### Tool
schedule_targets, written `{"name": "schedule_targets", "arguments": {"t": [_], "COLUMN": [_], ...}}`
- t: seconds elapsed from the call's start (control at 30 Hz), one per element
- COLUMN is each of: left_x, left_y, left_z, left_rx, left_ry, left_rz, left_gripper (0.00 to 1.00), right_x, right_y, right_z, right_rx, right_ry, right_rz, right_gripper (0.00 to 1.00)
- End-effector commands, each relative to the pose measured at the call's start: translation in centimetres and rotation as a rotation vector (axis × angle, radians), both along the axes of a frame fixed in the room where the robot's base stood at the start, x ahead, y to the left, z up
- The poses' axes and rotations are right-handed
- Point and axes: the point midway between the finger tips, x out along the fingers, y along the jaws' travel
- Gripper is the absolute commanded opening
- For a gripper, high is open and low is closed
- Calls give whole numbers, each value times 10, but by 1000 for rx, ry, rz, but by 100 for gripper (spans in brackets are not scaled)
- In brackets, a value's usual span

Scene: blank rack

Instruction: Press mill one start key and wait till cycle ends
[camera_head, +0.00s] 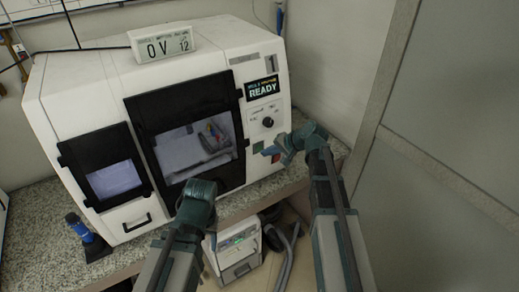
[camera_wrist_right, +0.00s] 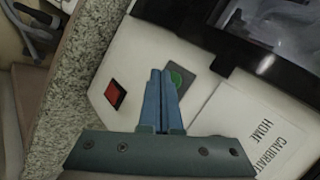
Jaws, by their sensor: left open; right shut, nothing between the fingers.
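The mill (camera_head: 75,80) is a white machine with black-framed windows, and its small screen (camera_head: 262,88) reads READY. A green key (camera_head: 258,147) sits low on its right-hand panel, with a red key (camera_head: 276,158) beside it. My left gripper (camera_head: 203,185) is open in front of the large window, fingers mostly hidden.
A dark knob (camera_head: 268,122) is above the keys. A white label panel (camera_wrist_right: 255,125) reads HOME and CALIBRATE. A blue-handled tool (camera_head: 82,228) is on the granite counter (camera_head: 40,235). A grey-white unit (camera_head: 233,258) with a hose is below.

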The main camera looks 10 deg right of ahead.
Motion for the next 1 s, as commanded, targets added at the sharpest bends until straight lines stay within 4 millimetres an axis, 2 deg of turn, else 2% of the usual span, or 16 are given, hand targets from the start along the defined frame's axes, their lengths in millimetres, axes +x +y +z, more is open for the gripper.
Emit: {"name": "schedule_targets", "arguments": {"t": [1.0], "left_x": [0], "left_y": [0], "left_z": [0], "left_rx": [0], "left_ry": [0], "left_rz": [0], "left_gripper": [50], "right_x": [9], "right_y": [3], "right_z": [0], "right_rx": [0], "right_ry": [0], "right_rz": [0], "right_gripper": [0]}}
